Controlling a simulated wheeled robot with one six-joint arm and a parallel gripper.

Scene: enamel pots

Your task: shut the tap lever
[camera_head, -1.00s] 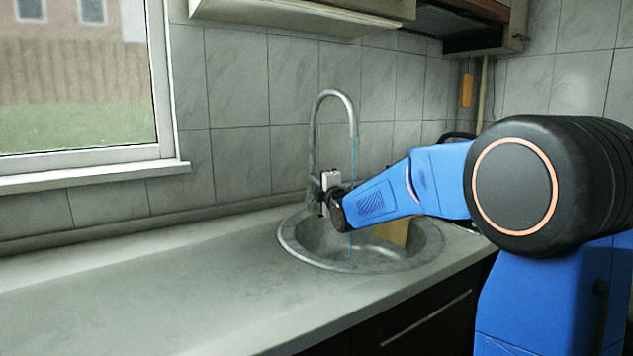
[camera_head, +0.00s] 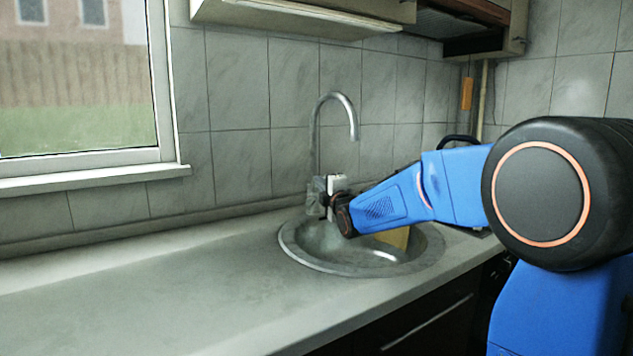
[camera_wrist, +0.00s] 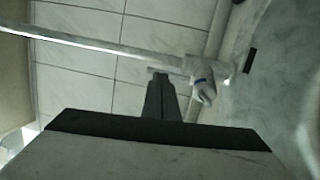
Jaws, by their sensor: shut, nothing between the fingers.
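The grey metal tap (camera_head: 317,150) stands at the back of the sink, its tall curved spout arching over the bowl. No water stream shows under the spout. My gripper (camera_head: 325,190) is shut and close beside the tap's body, in front of the lever area, which it partly hides. In the wrist view the shut dark fingers (camera_wrist: 159,78) point at the tap. The tap's pipe (camera_wrist: 100,46) runs in from the left to its body (camera_wrist: 198,70), which has a small blue mark. I cannot tell whether the fingers touch the lever.
The round metal sink (camera_head: 300,258) is set in the grey counter (camera_head: 150,275), with a yellowish item (camera_head: 398,237) inside it. The counter to the left is clear. A tiled wall (camera_head: 240,110) stands behind, with a cupboard (camera_head: 300,18) above.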

